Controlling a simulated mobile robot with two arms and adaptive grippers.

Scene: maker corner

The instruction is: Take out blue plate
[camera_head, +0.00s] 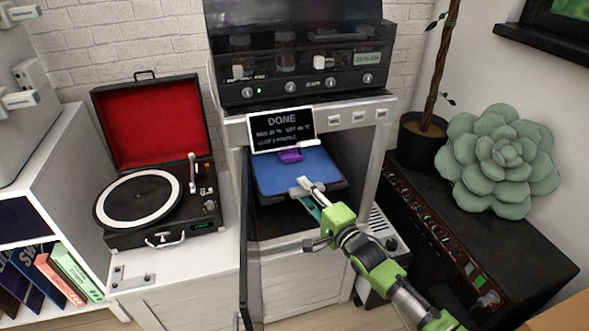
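The blue plate (282,175) lies flat inside the open compartment of the machine (240,129), with a small purple object (290,156) on it near the back. My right gripper (309,194), on a green and grey arm, reaches in from the lower right to the plate's front edge. One pale fingertip shows over the plate's edge and a teal part shows just below it. Whether the fingers are closed on the plate is too small to tell. My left gripper is not in view.
The machine's dark door (251,255) stands open at the left of the compartment. A sign reading DONE (282,130) hangs above the plate. A record player (150,205) is at left; a black cabinet (468,225) with a succulent-shaped cushion (500,160) is at right.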

